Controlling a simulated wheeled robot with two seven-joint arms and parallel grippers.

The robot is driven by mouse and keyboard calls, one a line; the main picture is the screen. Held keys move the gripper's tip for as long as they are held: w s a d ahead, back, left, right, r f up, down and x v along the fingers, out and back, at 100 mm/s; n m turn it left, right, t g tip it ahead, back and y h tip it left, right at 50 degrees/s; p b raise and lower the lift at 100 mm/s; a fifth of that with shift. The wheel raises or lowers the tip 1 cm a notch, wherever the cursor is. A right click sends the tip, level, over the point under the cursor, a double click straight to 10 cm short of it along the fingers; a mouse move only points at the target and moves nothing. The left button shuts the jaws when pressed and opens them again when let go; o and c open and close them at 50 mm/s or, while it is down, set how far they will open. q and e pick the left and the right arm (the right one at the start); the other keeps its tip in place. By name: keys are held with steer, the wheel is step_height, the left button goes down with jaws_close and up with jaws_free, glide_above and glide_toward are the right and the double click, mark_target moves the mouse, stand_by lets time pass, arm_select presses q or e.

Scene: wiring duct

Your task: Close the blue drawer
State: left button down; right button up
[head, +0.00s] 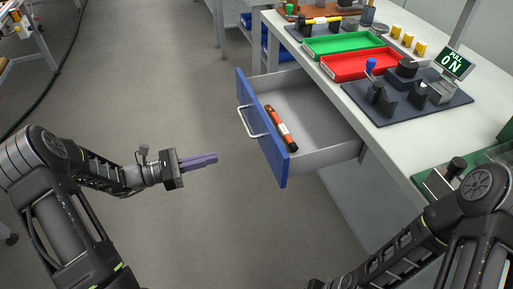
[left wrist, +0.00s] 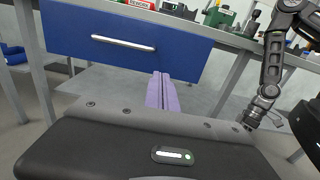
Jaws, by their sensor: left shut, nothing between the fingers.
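The blue drawer (head: 262,128) is pulled out from under the workbench, with a grey inside and a pale bar handle (head: 249,121) on its blue front. A dark and orange tube-like item (head: 280,128) lies in it. My left gripper (head: 215,159) is shut and empty, to the left of the drawer front and apart from it. In the left wrist view, the drawer front (left wrist: 180,50) with its handle (left wrist: 123,43) stands beyond my purple fingers (left wrist: 161,75). My right arm is at the lower right of the head view; its gripper is out of the frame.
The grey floor (head: 190,100) left of the drawer is clear.

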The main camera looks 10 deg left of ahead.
mark_target(266, 145)
arm_select(q)
steer(key=shift+d, duration=0.15)
steer(key=x, duration=1.4)
